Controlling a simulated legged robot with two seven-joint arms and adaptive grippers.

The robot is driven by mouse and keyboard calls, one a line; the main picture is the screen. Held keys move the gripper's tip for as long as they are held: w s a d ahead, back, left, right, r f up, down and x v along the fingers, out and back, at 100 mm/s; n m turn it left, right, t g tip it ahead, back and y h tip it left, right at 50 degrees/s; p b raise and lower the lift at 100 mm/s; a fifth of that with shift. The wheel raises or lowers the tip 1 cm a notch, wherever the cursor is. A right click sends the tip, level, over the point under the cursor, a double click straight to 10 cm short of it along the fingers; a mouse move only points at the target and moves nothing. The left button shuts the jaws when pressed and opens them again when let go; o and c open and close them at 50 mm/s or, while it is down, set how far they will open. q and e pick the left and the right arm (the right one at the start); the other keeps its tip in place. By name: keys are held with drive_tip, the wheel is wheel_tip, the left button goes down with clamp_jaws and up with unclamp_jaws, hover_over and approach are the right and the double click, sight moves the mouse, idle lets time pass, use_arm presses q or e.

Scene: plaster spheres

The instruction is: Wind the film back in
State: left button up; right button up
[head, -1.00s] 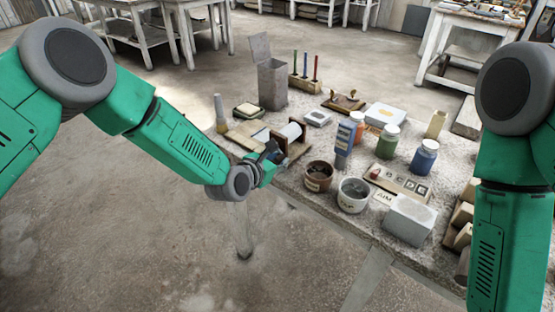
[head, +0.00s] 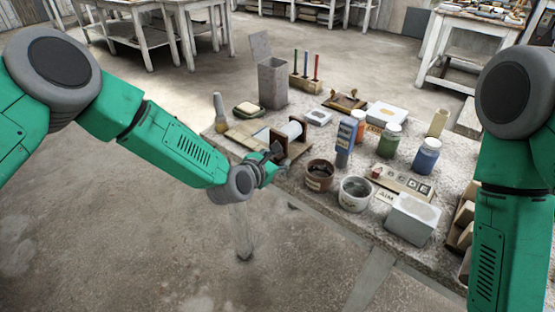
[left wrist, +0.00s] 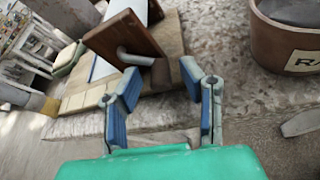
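A wooden roller stand with a white roll (head: 291,130) sits at the table's near left edge. A pale film strip (head: 262,136) lies flat from the roll over a board. In the left wrist view, the stand's brown side panel (left wrist: 125,38) carries a grey crank arm (left wrist: 135,58) with a dark grip (left wrist: 161,76). My left gripper (head: 270,172) is beside the crank side of the stand. In the left wrist view its blue-padded fingers (left wrist: 163,92) are spread, with the crank grip between and beyond them, apparently untouched. My right gripper is out of view; only its green arm shows.
A brown bowl (head: 319,175) and a white pot (head: 355,194) stand just right of my left gripper. Bottles, a grey block (head: 412,218) and a tall open tin (head: 272,82) crowd the table. Open floor lies left of the table.

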use_arm(q)
drive_tip(key=shift+s, duration=0.1)
drive_tip(key=shift+s+a+r, duration=0.1)
drive_tip(key=shift+s+a, duration=0.1)
drive_tip(key=v, duration=1.1)
drive_tip(key=shift+s, duration=0.1)
